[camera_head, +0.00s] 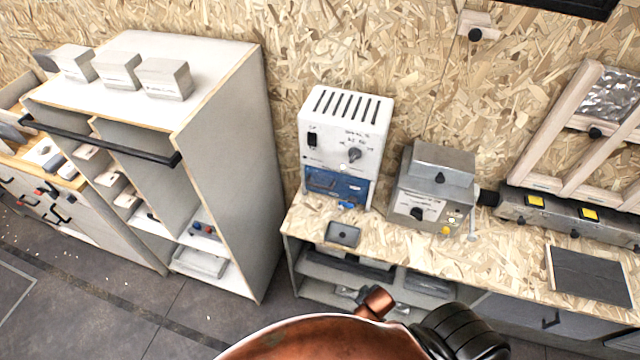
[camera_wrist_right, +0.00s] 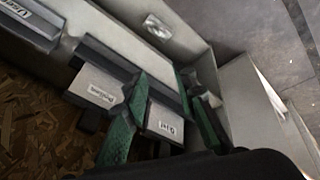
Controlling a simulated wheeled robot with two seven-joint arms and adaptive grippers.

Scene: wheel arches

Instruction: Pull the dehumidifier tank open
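The white dehumidifier (camera_head: 345,135) stands on the wood-chip worktop against the back wall, with dark slots on top and a switch and a knob on its front. Its translucent blue tank (camera_head: 336,186) sits in the lower front, seemingly flush with the housing, with a brighter blue piece at its lower edge. My right gripper (camera_wrist_right: 168,118) shows in the right wrist view with its two green fingers apart, over labelled grey boxes (camera_wrist_right: 98,88); the dehumidifier does not show there. Neither gripper shows in the head view.
A grey metal device (camera_head: 430,190) stands right of the dehumidifier, and a small dark tray (camera_head: 343,234) lies in front of it. A tall white cabinet (camera_head: 222,170) rises at the left. My copper-coloured arm part covers the bottom middle. A dark mat (camera_head: 590,274) lies at right.

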